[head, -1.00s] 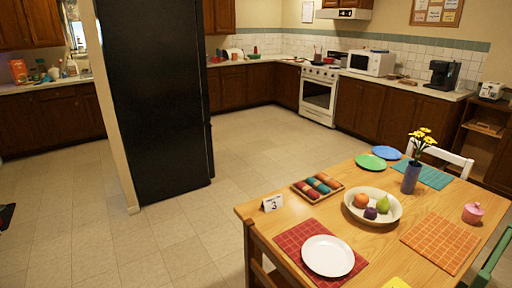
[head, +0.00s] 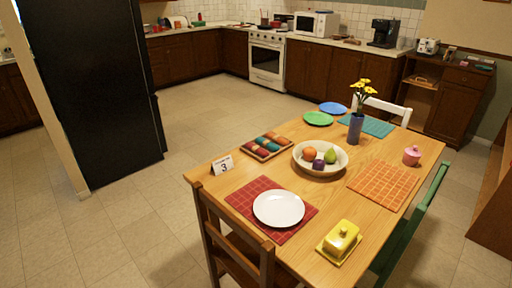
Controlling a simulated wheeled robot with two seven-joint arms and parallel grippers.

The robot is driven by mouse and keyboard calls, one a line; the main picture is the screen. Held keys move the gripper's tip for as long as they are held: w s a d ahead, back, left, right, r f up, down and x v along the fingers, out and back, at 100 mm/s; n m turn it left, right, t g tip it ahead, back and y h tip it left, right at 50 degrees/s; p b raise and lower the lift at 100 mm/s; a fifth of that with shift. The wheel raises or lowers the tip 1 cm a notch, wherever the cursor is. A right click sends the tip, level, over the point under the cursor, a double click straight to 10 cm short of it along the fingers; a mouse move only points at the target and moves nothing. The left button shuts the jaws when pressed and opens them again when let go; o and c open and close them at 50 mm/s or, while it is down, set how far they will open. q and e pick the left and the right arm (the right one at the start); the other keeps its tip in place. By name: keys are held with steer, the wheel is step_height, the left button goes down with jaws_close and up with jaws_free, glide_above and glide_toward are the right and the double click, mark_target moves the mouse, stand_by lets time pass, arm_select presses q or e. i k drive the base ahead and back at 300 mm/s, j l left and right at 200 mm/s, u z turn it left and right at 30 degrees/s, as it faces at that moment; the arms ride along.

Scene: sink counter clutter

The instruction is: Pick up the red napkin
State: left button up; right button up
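Several rolled cloths (head: 267,144) in red, orange and blue-green tones lie side by side in a small wooden tray (head: 250,154) on the table's far left part. They look like rolled napkins; which one is the red napkin is too small to tell surely. A flat red placemat (head: 243,197) lies nearer, under a white plate (head: 278,208). Neither of my grippers is in view.
The wooden table (head: 345,195) also holds a numbered card (head: 222,165), a fruit bowl (head: 320,170), a flower vase (head: 355,129), a pink pot (head: 412,155) and a yellow butter dish (head: 341,240). A brown chair (head: 236,247) blocks the near left side. Floor left is clear.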

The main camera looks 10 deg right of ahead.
mark_target(257, 149)
steer(key=i+j, duration=0.45)
steer(key=j, duration=0.2)
steer(key=i+j+z, duration=0.15)
steer(key=z, duration=0.2)
steer(key=i+j+z, duration=0.1)
steer(key=j+z, duration=0.5)
steer(key=z, duration=0.5)
steer(key=i, duration=0.05)
